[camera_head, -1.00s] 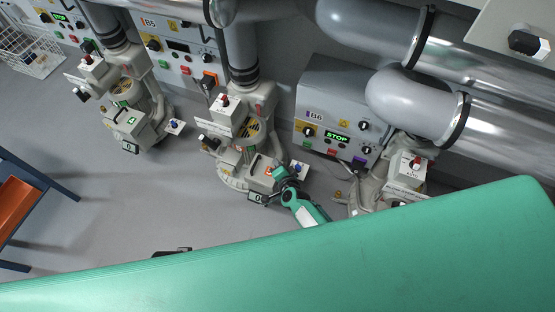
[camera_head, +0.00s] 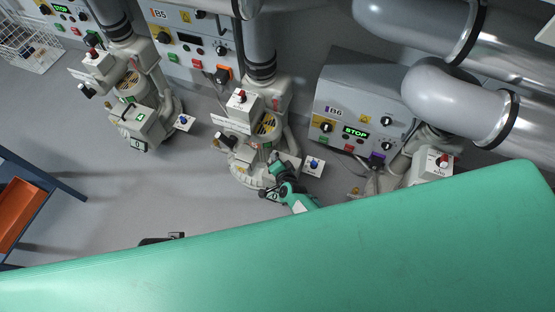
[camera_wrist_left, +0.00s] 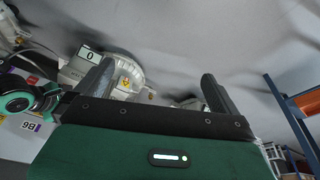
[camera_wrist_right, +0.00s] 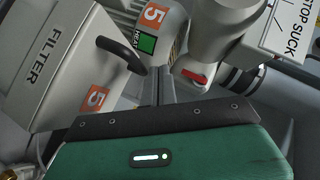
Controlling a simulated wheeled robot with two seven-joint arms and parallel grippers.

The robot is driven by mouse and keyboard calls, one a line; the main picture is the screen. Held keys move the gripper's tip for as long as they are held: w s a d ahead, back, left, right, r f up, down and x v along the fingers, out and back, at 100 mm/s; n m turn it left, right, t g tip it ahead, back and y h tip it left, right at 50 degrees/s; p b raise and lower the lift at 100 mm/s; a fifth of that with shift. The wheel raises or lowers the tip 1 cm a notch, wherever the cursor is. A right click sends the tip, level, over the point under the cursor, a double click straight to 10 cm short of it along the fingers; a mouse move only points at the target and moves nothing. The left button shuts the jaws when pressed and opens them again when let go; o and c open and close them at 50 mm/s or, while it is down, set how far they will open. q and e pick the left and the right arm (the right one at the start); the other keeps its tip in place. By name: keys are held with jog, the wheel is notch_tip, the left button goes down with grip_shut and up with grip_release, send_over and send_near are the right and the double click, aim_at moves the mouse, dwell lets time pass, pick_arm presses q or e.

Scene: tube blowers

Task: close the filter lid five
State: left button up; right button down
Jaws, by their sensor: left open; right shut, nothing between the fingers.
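Blower five, a pale machine, stands in the middle of the head view (camera_head: 262,125). How far the lid stands open I cannot tell. My right gripper (camera_wrist_right: 160,72) is shut and empty, its fingertips close to the handle's end; I cannot tell whether they touch. In the head view my right gripper (camera_head: 276,162) is in front of the blower and hides part of it. My left gripper (camera_wrist_left: 156,74) is open and empty.
A similar blower (camera_head: 140,115) stands to the left. Control box B6 (camera_head: 350,115) and large silver pipes (camera_head: 455,110) are at the right. A STOP SUCK plate (camera_wrist_right: 291,30) is near my right gripper. Grey floor (camera_head: 150,200) is free in front; a blue rack (camera_head: 40,205) stands far left.

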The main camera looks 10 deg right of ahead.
pick_arm(q)
jog(key=shift+r, duration=0.65)
pick_arm(e)
jog(key=shift+w+a+f, duration=0.2)
jog(key=shift+a+f, duration=0.05)
jog(key=shift+a, duration=0.05)
pick_arm(q)
jog(key=shift+w+r, duration=0.1)
pick_arm(e)
jog(key=shift+r, duration=0.1)
jog(key=shift+r, duration=0.2)
pick_arm(q)
jog(key=s+a+f+p, duration=0.1)
jog(key=s+f+p, duration=0.2)
jog(key=f, duration=0.5)
jog(key=s+f+p, duration=0.2)
jog(key=f+p, duration=0.1)
jog(key=f, duration=0.5)
jog(key=s+a+f+g+p, duration=0.1)
jog(key=s+a+f+p, duration=0.2)
jog(key=s+f+p, duration=0.2)
jog(key=shift+s+a+f+y, duration=0.25)
jog(key=shift+s+f, duration=1.2)
jog(key=shift+s, duration=1.15)
pick_arm(e)
jog(key=s+a+r, duration=0.2)
jog(key=s+r, duration=0.5)
jog(key=r, duration=0.3)
jog(key=shift+r, duration=0.2)
